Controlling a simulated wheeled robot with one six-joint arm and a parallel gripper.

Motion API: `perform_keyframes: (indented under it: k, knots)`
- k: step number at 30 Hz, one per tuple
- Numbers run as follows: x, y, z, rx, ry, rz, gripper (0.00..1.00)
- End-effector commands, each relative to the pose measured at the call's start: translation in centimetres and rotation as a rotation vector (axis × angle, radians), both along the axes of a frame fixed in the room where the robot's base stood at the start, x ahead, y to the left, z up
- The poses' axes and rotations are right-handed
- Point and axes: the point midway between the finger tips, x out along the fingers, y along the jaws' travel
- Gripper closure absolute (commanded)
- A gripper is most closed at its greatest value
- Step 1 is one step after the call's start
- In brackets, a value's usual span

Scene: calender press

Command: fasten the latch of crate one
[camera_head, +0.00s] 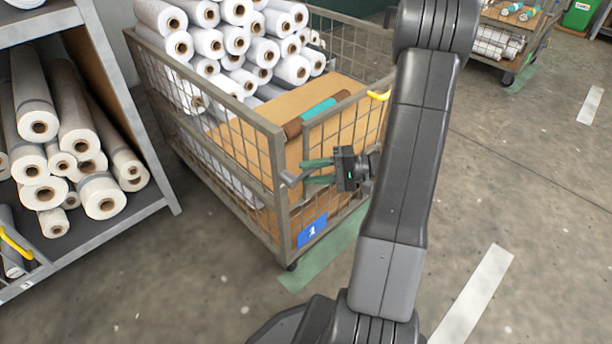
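Crate one is a wire-mesh cart (264,128) with a blue plate marked 1 (312,231) low on its near end. Its end gate (345,125) has a yellow handle (378,96) at the upper right and looks roughly in line with the end. A grey latch lever (290,180) sits at the near corner post. My gripper (304,172) points left, with two green fingers spread apart, one above the other. The fingertips are beside the lever's right end. I cannot tell whether they touch it. The latch's catch is partly hidden by the fingers.
White rolls (235,40) and brown board fill the crate. A grey rack (150,205) with rolls stands at the left. Another cart (510,50) and a green bin (578,14) are at the back right. The floor at the right is clear.

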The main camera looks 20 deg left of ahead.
Motion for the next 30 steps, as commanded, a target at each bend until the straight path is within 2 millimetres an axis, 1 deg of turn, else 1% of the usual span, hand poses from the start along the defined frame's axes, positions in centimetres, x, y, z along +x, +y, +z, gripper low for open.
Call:
perform_keyframes:
  k: [3, 6, 14, 17, 19, 20, 30]
  knots:
    - [-0.45, 1.0, -0.24, -0.001, 0.0, 0.001, 0.67]
    - [-0.6, 1.37, -0.25, -0.001, 0.001, 0.0, 0.67]
    - [-0.64, 1.44, -0.22, -0.001, 0.0, -0.001, 0.67]
    - [-0.63, 1.43, -0.21, -0.001, 0.0, -0.001, 0.84]
    - [-0.62, 1.44, -0.22, -0.001, 0.0, -0.001, 0.98]
    - [-0.62, 1.43, -0.21, -0.001, 0.0, -0.001, 1.0]
    - [-0.64, 1.43, -0.14, -0.006, -0.014, 0.0, 1.0]
